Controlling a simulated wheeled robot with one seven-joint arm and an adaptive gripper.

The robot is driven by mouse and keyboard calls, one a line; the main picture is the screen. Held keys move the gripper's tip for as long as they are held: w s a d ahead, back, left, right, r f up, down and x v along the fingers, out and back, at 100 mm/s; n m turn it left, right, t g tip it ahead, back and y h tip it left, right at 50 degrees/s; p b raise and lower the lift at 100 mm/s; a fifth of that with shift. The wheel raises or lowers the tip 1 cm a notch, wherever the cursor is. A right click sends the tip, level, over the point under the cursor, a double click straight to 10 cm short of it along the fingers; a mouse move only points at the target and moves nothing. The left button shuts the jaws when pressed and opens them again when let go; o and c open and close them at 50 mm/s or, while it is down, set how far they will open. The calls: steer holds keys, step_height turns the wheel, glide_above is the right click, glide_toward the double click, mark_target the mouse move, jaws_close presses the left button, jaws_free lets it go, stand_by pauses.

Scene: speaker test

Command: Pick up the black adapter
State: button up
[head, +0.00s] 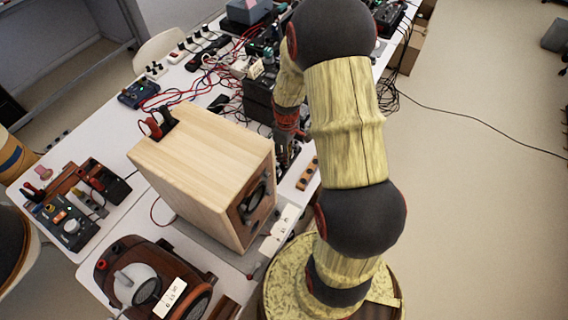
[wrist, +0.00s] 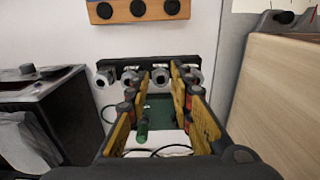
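In the wrist view, my gripper (wrist: 161,72) is open, with its two yellowish fingers apart. Beyond and between the fingertips is a dark bar with several grey round connectors (wrist: 203,62); I cannot tell whether this is the black adapter. A green board-like piece (wrist: 158,108) with a green cylinder shows between the fingers, with nothing visibly clamped. In the head view my gripper (head: 284,152) points down at the table beside the wooden speaker box, partly hidden by it and by my arm. No black adapter is clearly identifiable there.
The wooden speaker box (head: 200,165) stands close left of my gripper; its side shows at right in the wrist view (wrist: 280,90). A wooden strip with black round sockets (wrist: 138,10) lies beyond. Black equipment (wrist: 45,105) stands at left. Cables and devices crowd the table's back.

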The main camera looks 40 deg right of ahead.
step_height(320, 180, down, 4)
steer(key=shift+s+r+b, duration=0.1)
steer(key=shift+b, duration=0.4)
steer(key=shift+c, duration=1.3)
jaws_close()
